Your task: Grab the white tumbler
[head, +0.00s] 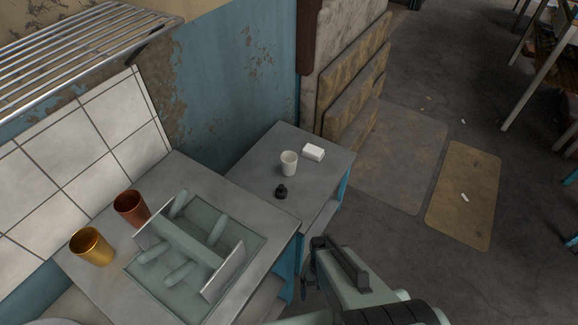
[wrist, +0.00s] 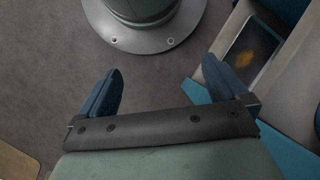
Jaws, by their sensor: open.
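The white tumbler (head: 289,163) stands upright on the far grey cabinet top in the head view. My gripper (head: 318,262) is to the right of the cabinets in the head view, nearer than the tumbler and well apart from it. In the wrist view my gripper (wrist: 165,88) has its two blue fingers spread wide with nothing between them. The tumbler does not show in the wrist view.
A small black object (head: 281,192) and a white box (head: 313,152) stand near the tumbler. The nearer counter (head: 262,212) holds a copper cup (head: 130,208), a gold cup (head: 92,246) and a greenish rack (head: 185,243). A wire shelf (head: 85,38) hangs at upper left.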

